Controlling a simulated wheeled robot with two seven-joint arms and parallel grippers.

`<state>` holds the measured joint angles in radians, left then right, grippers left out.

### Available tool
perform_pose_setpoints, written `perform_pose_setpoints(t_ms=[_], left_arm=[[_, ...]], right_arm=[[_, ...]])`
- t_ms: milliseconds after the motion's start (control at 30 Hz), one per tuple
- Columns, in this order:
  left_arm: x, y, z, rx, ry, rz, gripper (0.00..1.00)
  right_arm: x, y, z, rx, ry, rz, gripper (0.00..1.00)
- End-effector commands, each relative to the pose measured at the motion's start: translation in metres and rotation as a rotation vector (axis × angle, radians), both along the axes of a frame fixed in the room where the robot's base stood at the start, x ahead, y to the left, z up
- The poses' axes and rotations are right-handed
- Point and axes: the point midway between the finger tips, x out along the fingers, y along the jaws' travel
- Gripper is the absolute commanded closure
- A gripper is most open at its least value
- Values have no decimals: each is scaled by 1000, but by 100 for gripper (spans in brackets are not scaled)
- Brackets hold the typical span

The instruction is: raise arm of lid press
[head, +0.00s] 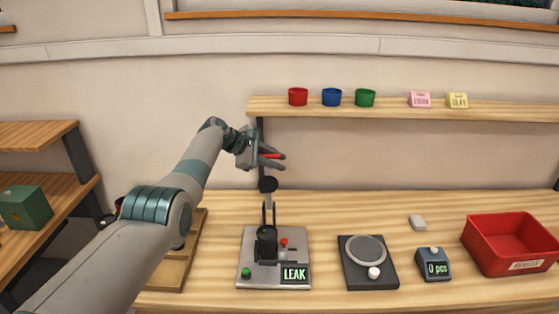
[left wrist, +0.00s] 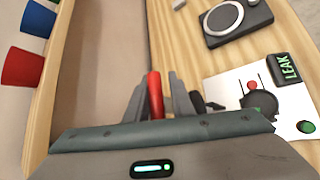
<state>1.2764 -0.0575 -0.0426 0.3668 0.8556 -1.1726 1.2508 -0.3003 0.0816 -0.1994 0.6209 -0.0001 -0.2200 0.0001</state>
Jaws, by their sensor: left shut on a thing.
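The lid press (head: 246,270) stands on the table, a pale base plate with a black round seat, a red and a green button and a display reading LEAK. Its upright holds a black disc (head: 268,184) above the seat. My left gripper (head: 281,158) is above the press and shut on a red handle (head: 270,155). In the left wrist view the red handle (left wrist: 155,95) stands between the two fingers, with the press plate (left wrist: 232,90) at the right. I cannot see clearly how the handle joins the press arm. My right gripper is not in view.
A dark device with a round plate (head: 348,268), a counter reading 0 pcs (head: 434,265) and a red bin (head: 508,250) stand to the right. A shelf (head: 400,110) with cups and small blocks runs behind my gripper. A wooden board (head: 190,260) lies left of the press.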

Motion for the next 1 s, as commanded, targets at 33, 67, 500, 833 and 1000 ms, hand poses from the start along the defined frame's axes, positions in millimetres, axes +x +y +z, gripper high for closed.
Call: perform_pose_setpoints(t_ms=[33, 67, 500, 833, 1000], left_arm=[[-3, 6, -14, 14, 19, 3, 100], [-3, 6, -14, 13, 21, 4, 100], [-3, 7, -14, 14, 30, 3, 100], [-3, 8, -14, 15, 31, 3, 100], [-3, 8, -15, 15, 31, 3, 69]], right_arm=[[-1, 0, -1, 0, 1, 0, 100], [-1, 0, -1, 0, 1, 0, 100], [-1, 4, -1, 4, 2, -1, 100], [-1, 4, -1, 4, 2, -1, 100], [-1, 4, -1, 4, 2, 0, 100]])
